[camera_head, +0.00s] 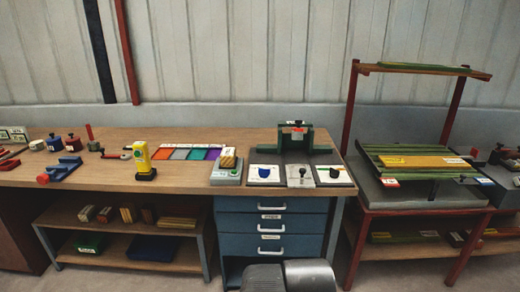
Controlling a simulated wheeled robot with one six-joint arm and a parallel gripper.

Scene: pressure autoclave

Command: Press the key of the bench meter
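A small grey-green box (226,174) stands on the wooden workbench (100,178), left of the dark-knobbed panels. It has a pale label on its front and a yellow-and-dark striped block on top. A yellow upright device (143,161) on a black foot stands further left. No readable lettering shows which of these is the bench meter, and I cannot make out its key. My gripper is not in view.
Grey panels with knobs (264,175) and a dark green press-like frame (294,140) stand right of the box. Blue drawers (271,226) are below. A red-framed rack (428,195) stands right. Grey rounded parts at the bottom edge appear mine. Bare bench lies left of the box.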

